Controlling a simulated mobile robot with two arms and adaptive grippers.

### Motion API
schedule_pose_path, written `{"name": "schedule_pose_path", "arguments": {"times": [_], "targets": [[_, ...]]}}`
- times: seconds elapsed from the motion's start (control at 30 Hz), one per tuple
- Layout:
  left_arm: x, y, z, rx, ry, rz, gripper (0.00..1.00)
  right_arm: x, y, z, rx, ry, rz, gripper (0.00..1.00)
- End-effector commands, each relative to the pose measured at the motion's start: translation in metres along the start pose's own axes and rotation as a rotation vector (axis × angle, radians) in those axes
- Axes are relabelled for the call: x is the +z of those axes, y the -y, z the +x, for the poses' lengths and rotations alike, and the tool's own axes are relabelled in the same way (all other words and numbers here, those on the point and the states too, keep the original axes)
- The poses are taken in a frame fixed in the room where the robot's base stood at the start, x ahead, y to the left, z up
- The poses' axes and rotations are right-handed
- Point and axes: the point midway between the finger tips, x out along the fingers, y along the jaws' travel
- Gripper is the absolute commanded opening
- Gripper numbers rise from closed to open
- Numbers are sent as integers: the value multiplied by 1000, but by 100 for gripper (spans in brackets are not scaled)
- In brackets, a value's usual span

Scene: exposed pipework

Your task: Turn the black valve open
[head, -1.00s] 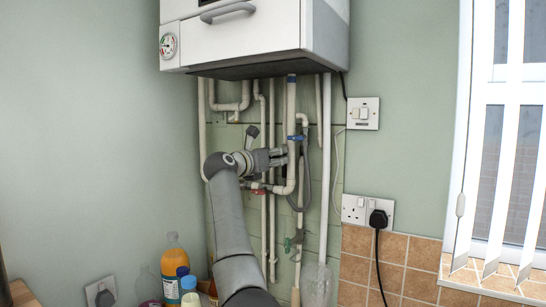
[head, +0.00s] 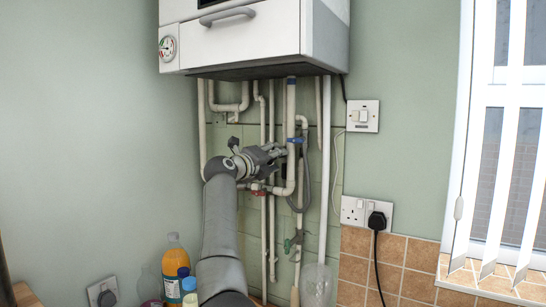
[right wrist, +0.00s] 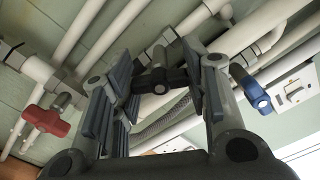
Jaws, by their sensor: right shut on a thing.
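The black valve handle (right wrist: 160,78) sits between the finger pads of my right gripper (right wrist: 158,92) in the right wrist view. The pads are on either side of it, and the gripper is shut on it. In the head view my right gripper (head: 278,155) reaches in among the pipes below the boiler. It covers most of the black valve there. My left gripper is not in view.
A red valve (head: 258,189) is just below my gripper, a blue valve (head: 296,140) just right of it, and a green valve (head: 289,244) lower down. The white boiler (head: 245,35) hangs above. Bottles (head: 174,262) stand at lower left.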

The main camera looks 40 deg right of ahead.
Motion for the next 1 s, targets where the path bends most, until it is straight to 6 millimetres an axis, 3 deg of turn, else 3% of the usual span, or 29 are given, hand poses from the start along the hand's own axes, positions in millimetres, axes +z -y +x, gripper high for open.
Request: {"name": "schedule_pose_path", "arguments": {"times": [0.5, 1.0], "targets": [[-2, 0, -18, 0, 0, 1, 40, 2, 1, -1, 1, 3, -420, 18], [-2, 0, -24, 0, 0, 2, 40, 1, 0, -1, 0, 2, -563, 18]]}}
